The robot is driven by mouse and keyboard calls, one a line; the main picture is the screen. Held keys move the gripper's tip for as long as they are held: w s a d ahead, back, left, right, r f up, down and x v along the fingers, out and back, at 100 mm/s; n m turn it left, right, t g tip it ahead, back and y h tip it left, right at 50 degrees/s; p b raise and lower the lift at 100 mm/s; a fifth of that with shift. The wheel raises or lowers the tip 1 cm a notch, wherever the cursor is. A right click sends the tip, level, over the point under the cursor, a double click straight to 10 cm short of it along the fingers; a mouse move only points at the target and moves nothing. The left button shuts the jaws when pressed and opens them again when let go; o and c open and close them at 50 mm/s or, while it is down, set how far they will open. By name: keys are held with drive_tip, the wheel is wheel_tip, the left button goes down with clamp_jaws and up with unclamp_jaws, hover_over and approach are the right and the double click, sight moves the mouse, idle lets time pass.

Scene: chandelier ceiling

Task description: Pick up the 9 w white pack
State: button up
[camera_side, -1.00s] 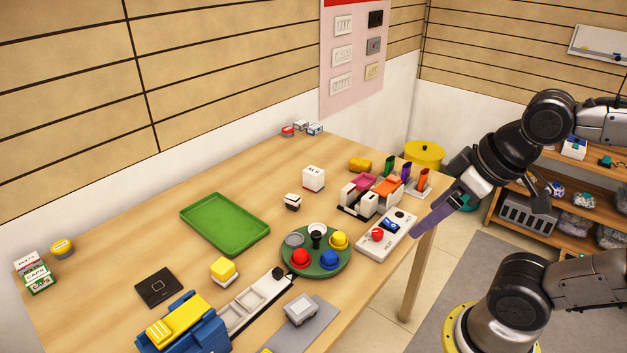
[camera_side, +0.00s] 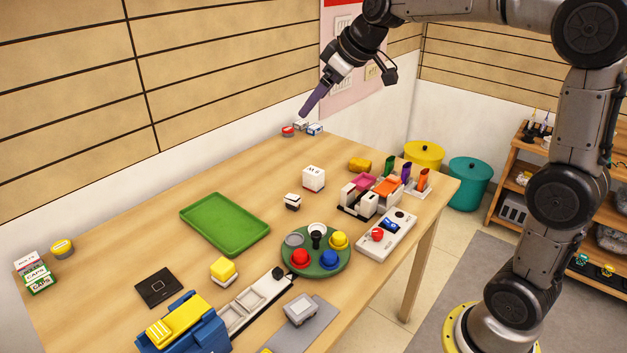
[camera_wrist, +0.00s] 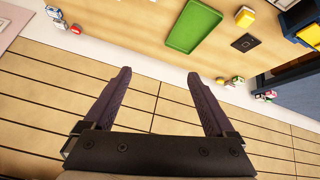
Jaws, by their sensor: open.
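A cluster of small packs lies at the back edge of the table: a white pack (camera_side: 301,125), a white pack with blue (camera_side: 315,129), and a round red-and-white item (camera_side: 288,131). A white box (camera_side: 313,178) with dark marks stands nearer the middle. No 9 W label is readable on any of them, so I cannot tell which is the named pack. My gripper (camera_side: 304,113) hangs above the back cluster, apart from it. In the wrist view my gripper (camera_wrist: 159,73) is open with nothing between its purple fingers; the cluster shows at the upper left.
A green tray (camera_side: 188,212) lies on the table (camera_side: 130,232). A round green board (camera_side: 318,272) with coloured buttons, a control box (camera_side: 372,250) and a coloured organiser (camera_side: 350,210) stand to the right. The wood-slat wall (camera_side: 220,60) rises close behind the back cluster.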

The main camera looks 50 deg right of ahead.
drive_tip(key=w+d+f, duration=0.5)
drive_tip(key=w, duration=0.1)
drive_tip(key=m+g, duration=0.3)
hover_over(316, 172)
drive_tip(key=s, duration=0.4)
wheel_tip(316, 172, down, 18)
drive_tip(key=x, duration=0.8)
drive_tip(key=shift+w+d, duration=0.1)
drive_tip(key=shift+d, duration=0.05)
drive_tip(key=shift+x, duration=2.75)
drive_tip(key=shift+w+d, duration=0.1)
clamp_jaws()
